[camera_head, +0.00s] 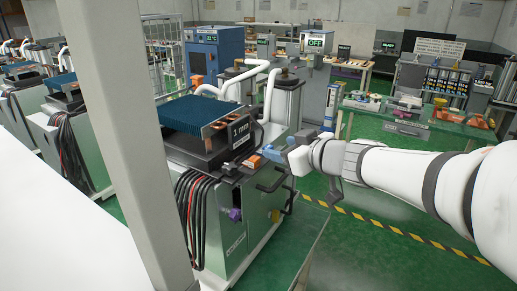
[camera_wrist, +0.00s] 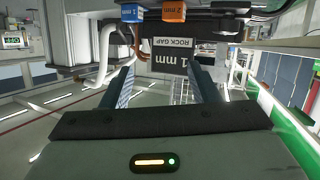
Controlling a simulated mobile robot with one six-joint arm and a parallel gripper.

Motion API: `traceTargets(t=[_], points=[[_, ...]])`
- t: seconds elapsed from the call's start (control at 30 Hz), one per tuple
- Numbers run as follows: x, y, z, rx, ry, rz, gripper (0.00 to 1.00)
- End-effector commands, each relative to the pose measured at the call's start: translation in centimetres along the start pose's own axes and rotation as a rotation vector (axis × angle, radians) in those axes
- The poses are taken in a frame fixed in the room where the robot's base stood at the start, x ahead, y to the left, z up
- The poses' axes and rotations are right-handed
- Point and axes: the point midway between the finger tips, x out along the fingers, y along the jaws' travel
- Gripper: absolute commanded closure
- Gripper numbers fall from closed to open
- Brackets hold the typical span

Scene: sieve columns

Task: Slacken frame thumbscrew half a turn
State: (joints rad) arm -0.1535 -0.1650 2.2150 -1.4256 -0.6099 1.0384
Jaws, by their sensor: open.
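My gripper (camera_head: 268,152) is at the front right corner of the sieve column, beside its black frame (camera_head: 205,150) with the white "1 mm" label (camera_head: 241,131). In the wrist view my gripper (camera_wrist: 161,66) has its two blue fingers apart, with nothing seen held between them. An orange block (camera_wrist: 174,11) and a blue block (camera_wrist: 132,12) show at the top of that view. I cannot make out the frame thumbscrew for certain in either view.
A blue finned block (camera_head: 197,114) tops the column. Black cables (camera_head: 190,215) hang down its cabinet (camera_head: 237,235), and black handles (camera_head: 272,183) stick out in front. White pipes (camera_head: 268,95) rise behind. Green floor (camera_head: 375,205) lies open to the right, with a striped line.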

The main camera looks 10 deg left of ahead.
Motion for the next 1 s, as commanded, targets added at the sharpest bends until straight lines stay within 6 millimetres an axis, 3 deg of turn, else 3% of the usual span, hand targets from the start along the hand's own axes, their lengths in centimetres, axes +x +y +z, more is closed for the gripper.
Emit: traceTargets(t=[0.1, 0.23, 0.37, 0.73, 1.0], points=[[1.2, -3.7, 0.3, -0.004, -0.02, -0.207, 0.45], [1.5, -6.0, 0.8, -0.001, -0.049, -0.333, 0.45], [2.2, -7.0, 1.0, 0.002, -0.059, -0.372, 0.45], [7.4, -8.9, 1.3, 0.001, -0.059, -0.369, 0.45], [8.7, -9.4, 1.4, 0.001, -0.058, -0.367, 0.45]])
